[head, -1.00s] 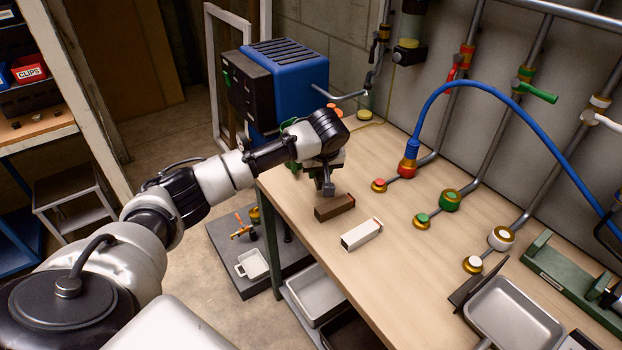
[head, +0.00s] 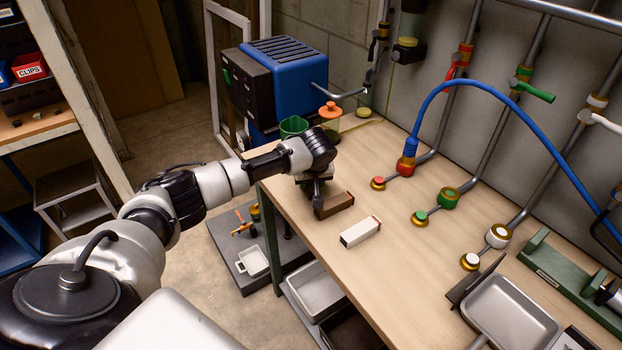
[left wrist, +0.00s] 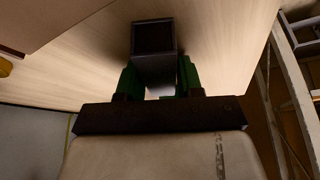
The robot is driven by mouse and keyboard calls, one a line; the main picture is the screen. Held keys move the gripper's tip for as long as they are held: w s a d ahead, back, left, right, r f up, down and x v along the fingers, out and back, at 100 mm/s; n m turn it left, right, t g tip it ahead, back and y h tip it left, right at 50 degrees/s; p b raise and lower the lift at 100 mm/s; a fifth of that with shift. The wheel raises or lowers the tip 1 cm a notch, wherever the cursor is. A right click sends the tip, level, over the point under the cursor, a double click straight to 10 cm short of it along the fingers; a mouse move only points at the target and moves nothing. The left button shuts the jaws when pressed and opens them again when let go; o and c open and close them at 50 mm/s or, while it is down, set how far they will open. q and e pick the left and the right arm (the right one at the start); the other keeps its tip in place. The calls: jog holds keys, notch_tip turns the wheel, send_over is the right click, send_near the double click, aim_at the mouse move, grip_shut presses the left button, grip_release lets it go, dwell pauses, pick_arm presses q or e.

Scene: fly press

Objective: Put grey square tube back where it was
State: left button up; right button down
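My left gripper (head: 318,176) is over the left part of the workbench, pointing down, beside the blue machine. It is shut on the grey square tube (head: 317,188), whose lower end shows below the fingers. In the left wrist view the tube (left wrist: 154,70) sits between the two green fingers, with its dark, square, open end facing away from the gripper. In the head view the tube overlaps the left end of a brown square tube (head: 338,206). I cannot tell whether they touch. A white square tube (head: 360,232) lies to the right of the brown one. My right gripper is not in view.
Coloured valves (head: 449,199) and a blue hose (head: 470,90) are to the right. A metal tray (head: 512,315) is at front right.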

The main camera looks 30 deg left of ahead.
pick_arm(q)
jog(key=o, duration=0.3)
jog(key=shift+r, duration=0.15)
jog(key=b+v, duration=0.1)
jog(key=v, duration=1.1)
